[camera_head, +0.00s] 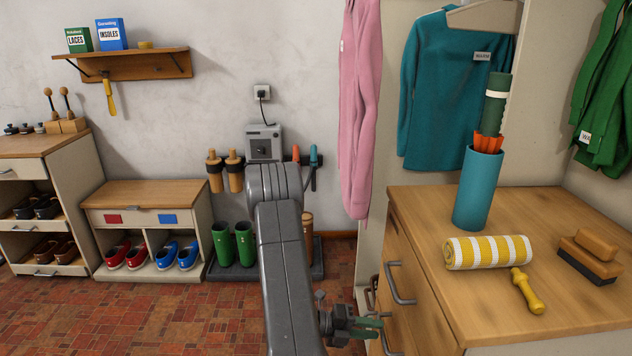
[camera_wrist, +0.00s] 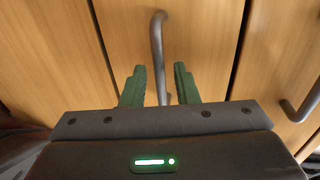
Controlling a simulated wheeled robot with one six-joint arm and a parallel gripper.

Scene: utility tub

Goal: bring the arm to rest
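My arm reaches forward and down in the head view, with my gripper (camera_head: 376,322) low in front of the wooden drawer cabinet (camera_head: 525,312). In the wrist view my gripper (camera_wrist: 160,68) has its two green fingers spread apart, so it is open. A grey bar handle (camera_wrist: 157,35) on the wooden front lies in the gap between the fingers, with space on both sides of it. I cannot tell how deep the fingers reach past the bar. A second handle (camera_wrist: 298,110) shows at the right of the wrist view.
On the cabinet top stand a teal holder (camera_head: 477,188) with a green umbrella, a striped yellow roll (camera_head: 488,252), a yellow-handled tool (camera_head: 527,291) and a brush (camera_head: 590,257). An upper drawer handle (camera_head: 399,284) juts out near my gripper. Tiled floor (camera_head: 130,318) at left is clear.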

